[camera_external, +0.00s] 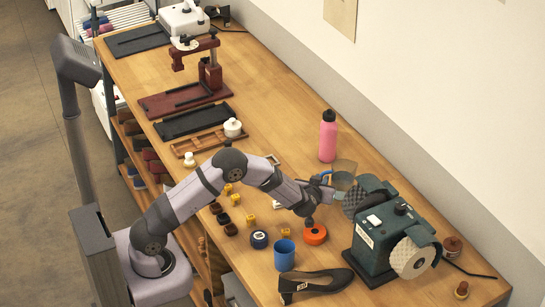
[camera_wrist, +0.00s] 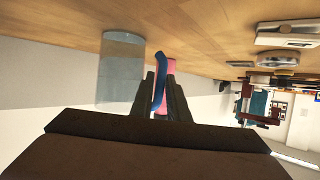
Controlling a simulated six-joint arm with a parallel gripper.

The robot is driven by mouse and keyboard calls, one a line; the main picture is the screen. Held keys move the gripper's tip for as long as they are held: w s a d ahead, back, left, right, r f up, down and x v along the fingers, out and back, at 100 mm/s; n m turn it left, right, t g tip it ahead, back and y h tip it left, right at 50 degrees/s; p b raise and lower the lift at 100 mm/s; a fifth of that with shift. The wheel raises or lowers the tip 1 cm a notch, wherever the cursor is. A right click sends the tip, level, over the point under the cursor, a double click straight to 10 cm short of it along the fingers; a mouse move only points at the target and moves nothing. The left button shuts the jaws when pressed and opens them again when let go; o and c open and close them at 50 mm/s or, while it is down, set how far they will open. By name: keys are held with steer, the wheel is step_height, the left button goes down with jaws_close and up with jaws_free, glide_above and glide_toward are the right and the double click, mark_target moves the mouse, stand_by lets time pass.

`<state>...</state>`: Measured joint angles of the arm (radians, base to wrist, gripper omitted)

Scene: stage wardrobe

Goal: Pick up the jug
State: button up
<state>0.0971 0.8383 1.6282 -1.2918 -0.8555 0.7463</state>
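The jug is a clear, see-through vessel with a blue handle. In the external view the jug (camera_external: 344,169) is upright beside the dark green machine, its lower part partly hidden. In the wrist view the jug (camera_wrist: 120,72) is left of my fingers and appears upside down, like the bench. My gripper (camera_external: 322,179) is at the handle side. In the wrist view the blue handle lies between the fingers of my gripper (camera_wrist: 160,85). Whether the fingers press on it cannot be told, nor whether the jug touches the bench.
The green machine (camera_external: 372,238) with rough wheels is close in front of the jug. A pink bottle (camera_external: 327,141) stands behind it. The bench behind the bottle is clear.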

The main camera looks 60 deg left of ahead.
steer(key=shift+p+x, duration=0.4)
steer(key=shift+x, duration=1.4)
jaws_close()
steer(key=shift+w, duration=0.1)
steer(key=shift+r, duration=0.2)
step_height(320, 180, up, 9)
steer(key=shift+r, duration=0.25)
steer(key=shift+r, duration=0.1)
